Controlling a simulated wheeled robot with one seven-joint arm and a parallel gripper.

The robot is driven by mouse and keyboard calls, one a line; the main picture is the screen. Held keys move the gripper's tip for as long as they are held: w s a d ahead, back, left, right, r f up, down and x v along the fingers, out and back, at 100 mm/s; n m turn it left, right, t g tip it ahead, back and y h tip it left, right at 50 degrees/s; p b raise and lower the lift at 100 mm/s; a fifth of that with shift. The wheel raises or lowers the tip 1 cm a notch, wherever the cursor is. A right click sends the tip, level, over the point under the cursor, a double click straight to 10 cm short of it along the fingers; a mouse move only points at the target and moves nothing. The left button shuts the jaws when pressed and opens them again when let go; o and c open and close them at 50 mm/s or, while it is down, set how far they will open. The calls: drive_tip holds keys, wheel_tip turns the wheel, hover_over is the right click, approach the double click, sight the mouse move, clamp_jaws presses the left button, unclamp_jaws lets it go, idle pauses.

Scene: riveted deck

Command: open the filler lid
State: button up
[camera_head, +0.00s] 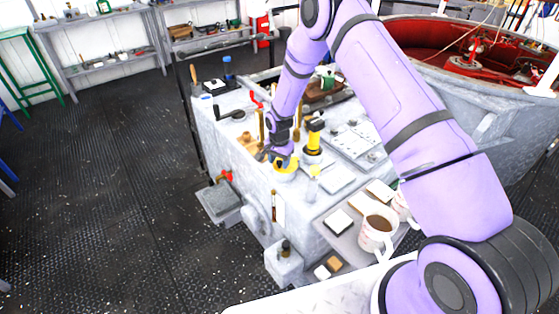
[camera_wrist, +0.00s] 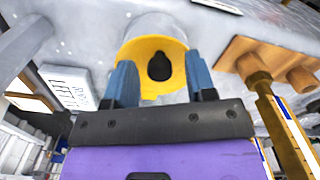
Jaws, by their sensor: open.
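The filler lid (camera_wrist: 139,55) looks like a yellow disc with a black knob (camera_wrist: 159,67) at its middle, in front of a pale round body. It also shows as a yellow patch on the grey machine in the head view (camera_head: 288,172), partly hidden by my gripper. My gripper (camera_wrist: 160,64) is open, with one blue finger on each side of the lid's lower half in the wrist view. The knob lies between the fingers, and nothing is clamped. I cannot tell whether the fingers touch the lid. The lid appears closed.
A brown wooden block with pegs (camera_wrist: 245,55) and a brass rod (camera_wrist: 277,113) are close on the right in the wrist view. A yellow-and-black fitting (camera_head: 314,140) stands beside my gripper. Mugs (camera_head: 377,234) sit nearer me. The deck at left (camera_head: 110,190) is clear.

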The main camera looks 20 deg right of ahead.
clamp_jaws()
